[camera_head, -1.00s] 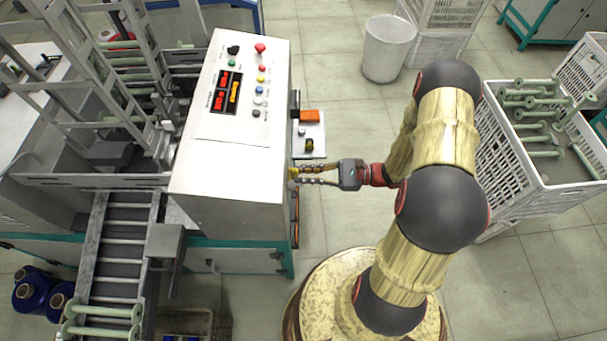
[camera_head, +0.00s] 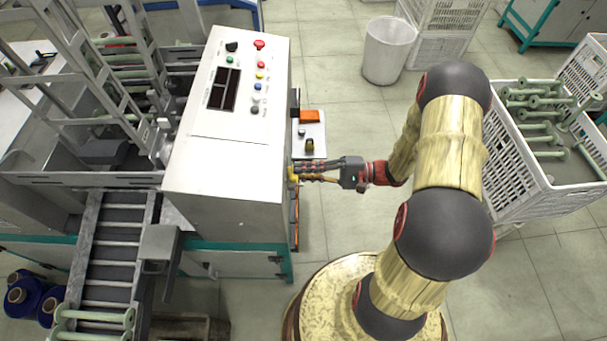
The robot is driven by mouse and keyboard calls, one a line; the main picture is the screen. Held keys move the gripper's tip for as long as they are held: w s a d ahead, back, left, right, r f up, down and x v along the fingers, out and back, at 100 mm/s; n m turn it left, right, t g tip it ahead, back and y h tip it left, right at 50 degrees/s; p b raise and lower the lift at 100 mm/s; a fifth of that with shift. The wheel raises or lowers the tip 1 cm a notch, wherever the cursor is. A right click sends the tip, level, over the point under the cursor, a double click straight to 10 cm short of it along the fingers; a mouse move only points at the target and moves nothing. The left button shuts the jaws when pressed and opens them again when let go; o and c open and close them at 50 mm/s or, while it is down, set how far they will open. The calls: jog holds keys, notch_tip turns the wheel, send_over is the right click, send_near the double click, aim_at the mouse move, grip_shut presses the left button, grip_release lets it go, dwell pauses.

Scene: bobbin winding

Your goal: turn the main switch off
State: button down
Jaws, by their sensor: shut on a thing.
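My gripper (camera_head: 301,171) reaches in from the right to the right side of the white machine cabinet (camera_head: 225,165). Its fingers are shut on a small yellow piece (camera_head: 292,173) at the cabinet's side, which appears to be the main switch. Most of the switch is hidden by the fingers and the cabinet edge, so its exact angle cannot be told. The digital display (camera_head: 223,90) on the cabinet's top panel is dark.
A small side shelf (camera_head: 310,142) with an orange item (camera_head: 309,116) juts out just beyond my gripper. A white crate of green bobbins (camera_head: 545,187) stands at the right, and a white bin (camera_head: 388,50) at the back.

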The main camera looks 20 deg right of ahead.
jog(key=n+b, duration=0.2)
jog(key=n, duration=0.2)
jog(key=shift+n, duration=0.4)
jog(key=shift+b, duration=0.35)
jog(key=c, duration=1.8)
grip_release()
jog(key=shift+c, duration=0.2)
jog(key=shift+r, duration=0.1)
jog(key=shift+d, duration=0.15)
jog(key=v, duration=1.1)
jog(key=shift+s+d, duration=0.2)
jog(key=shift+d, duration=0.15)
